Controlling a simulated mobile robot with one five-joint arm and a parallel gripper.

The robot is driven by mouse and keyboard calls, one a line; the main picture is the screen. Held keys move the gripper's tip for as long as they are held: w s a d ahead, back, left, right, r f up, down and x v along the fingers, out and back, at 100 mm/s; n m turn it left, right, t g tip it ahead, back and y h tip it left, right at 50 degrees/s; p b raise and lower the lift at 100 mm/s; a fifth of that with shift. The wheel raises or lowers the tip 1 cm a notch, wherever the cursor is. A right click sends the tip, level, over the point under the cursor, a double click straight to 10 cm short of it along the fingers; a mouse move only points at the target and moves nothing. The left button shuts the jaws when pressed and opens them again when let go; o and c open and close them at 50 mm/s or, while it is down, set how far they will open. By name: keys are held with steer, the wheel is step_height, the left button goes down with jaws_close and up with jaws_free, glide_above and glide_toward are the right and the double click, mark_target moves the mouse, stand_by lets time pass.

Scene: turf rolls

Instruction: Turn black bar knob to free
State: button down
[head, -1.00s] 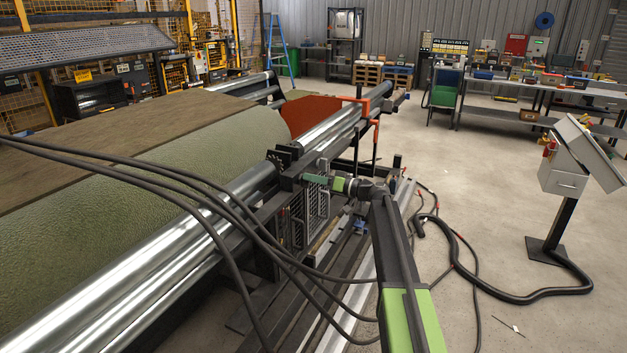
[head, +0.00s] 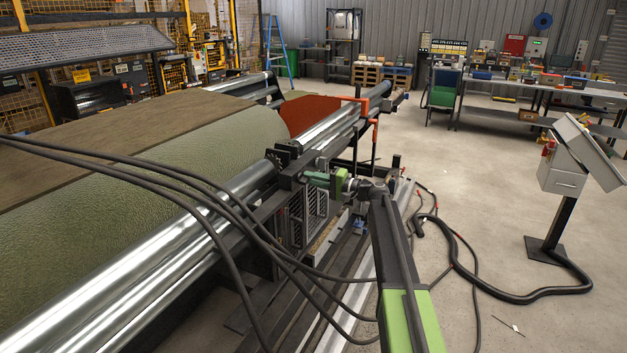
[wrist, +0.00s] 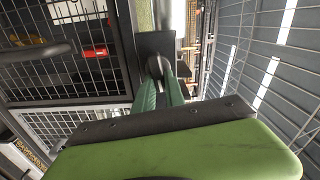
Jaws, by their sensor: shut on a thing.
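The black bar knob (wrist: 154,66) shows in the wrist view as a dark rounded piece on a dark frame plate, between my fingertips. My gripper (wrist: 160,82) is shut on it, with one green finger on each side. The fingers hide part of the knob, so its exact angle cannot be told. In the head view my gripper (head: 312,178) reaches left to the dark end frame of the roller machine (head: 289,180). The knob itself is hidden there by the gripper and frame.
Steel rollers (head: 215,205) and a green turf roll (head: 190,165) lie left of my arm. Black cables (head: 225,215) hang across in front. A control pedestal (head: 562,215) stands at right, with a thick hose (head: 510,293) on the floor. Open floor lies between.

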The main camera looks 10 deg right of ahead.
steer(key=shift+a+f+m, duration=0.1)
steer(key=shift+m, duration=0.7)
steer(key=c, duration=1.4)
jaws_free()
steer(key=v, duration=1.7)
steer(key=shift+s+d, duration=0.15)
steer(key=shift+d, duration=0.05)
